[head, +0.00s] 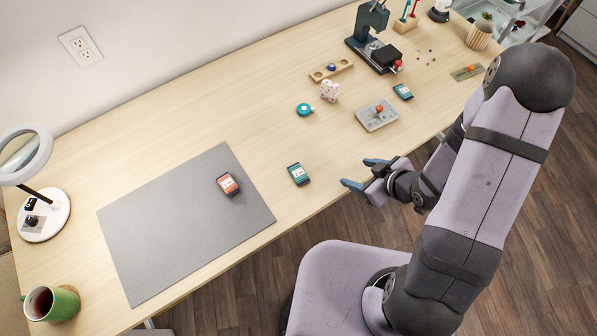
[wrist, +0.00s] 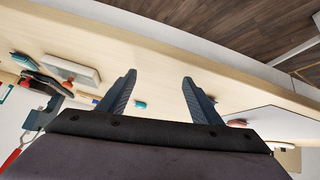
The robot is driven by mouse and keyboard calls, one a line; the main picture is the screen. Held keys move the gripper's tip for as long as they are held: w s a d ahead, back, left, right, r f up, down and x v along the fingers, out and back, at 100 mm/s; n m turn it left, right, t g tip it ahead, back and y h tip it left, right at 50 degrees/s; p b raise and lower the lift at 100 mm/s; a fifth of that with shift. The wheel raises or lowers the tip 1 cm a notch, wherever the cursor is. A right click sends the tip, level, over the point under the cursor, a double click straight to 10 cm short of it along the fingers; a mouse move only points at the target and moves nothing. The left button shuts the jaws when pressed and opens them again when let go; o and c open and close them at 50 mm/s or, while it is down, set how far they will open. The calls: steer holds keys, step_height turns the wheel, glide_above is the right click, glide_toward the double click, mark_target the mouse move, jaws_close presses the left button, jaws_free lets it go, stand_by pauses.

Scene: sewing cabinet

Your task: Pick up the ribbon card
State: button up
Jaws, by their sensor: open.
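Three small cards with pale labels could be the ribbon card; I cannot tell which is meant. An orange-red one (head: 229,184) lies on the grey mat (head: 165,235). A teal one (head: 298,174) lies on bare wood right of the mat. Another teal one (head: 403,91) lies farther back, by the tray. My gripper (head: 363,173) is open and empty at the table's front edge, right of the nearer teal card and apart from it. In the wrist view my gripper's two fingers (wrist: 159,76) are spread, with a small teal thing (wrist: 140,104) beyond them.
A grey tray (head: 378,118) with a red item stands behind my gripper. A teal round item (head: 304,109), a patterned block (head: 330,90) and a wooden holder (head: 331,70) lie farther back. A lamp (head: 42,215) and green mug (head: 52,304) stand at left. Wood around the nearer teal card is clear.

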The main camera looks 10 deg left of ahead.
mark_target(301, 173)
steer(key=s+a+y, duration=0.1)
steer(key=a+y, duration=0.1)
steer(key=s+a+n+y+b, duration=0.1)
steer(key=s+a, duration=0.1)
steer(key=a, duration=0.1)
steer(key=s+a+y+b, duration=0.1)
steer(key=a+y, duration=0.1)
steer(key=a, duration=0.1)
steer(key=shift+s+n+y, duration=0.3)
steer(key=shift+s+a+r+y, duration=0.3)
steer(key=shift+a+r+y, duration=0.05)
steer(key=shift+r+y, duration=0.05)
steer(key=shift+p+x, duration=0.95)
steer(key=shift+x, duration=2.7)
steer(key=c, duration=1.3)
